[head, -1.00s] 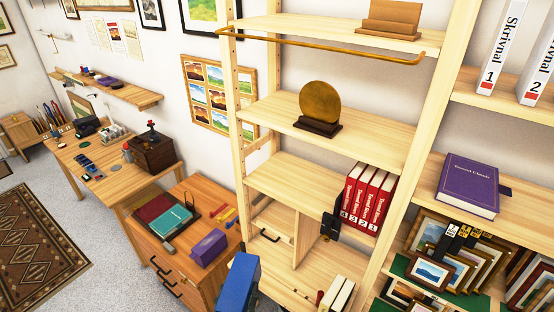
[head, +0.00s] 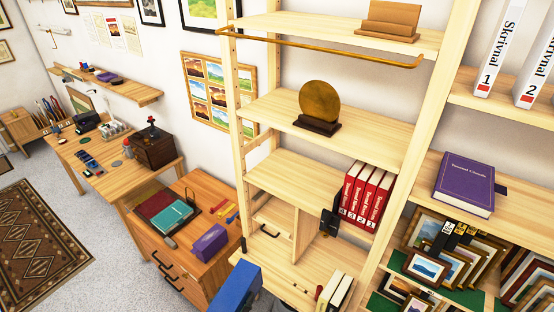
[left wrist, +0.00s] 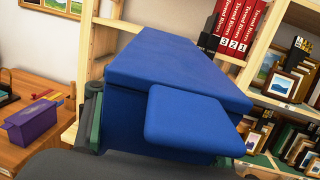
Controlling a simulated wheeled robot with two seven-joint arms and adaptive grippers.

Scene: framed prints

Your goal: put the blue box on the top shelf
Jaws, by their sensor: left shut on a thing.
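The blue box (head: 235,288) is at the bottom edge of the head view, in front of the wooden shelf unit and well below its top. It fills the middle of the left wrist view (left wrist: 180,75). My left gripper (left wrist: 165,130) is shut on it, with greenish finger parts at both sides of the box; the box hides much of the fingers. The top shelf (head: 290,27) is the highest board in the head view, with a brass rail along its front. My right gripper is not in view.
A wooden stand (head: 389,22) occupies the right of the top shelf; its left part is clear. A bronze disc (head: 320,103) stands one shelf lower, red books (head: 365,195) below that. A drawer cabinet holding a purple box (head: 209,243) stands left of the unit.

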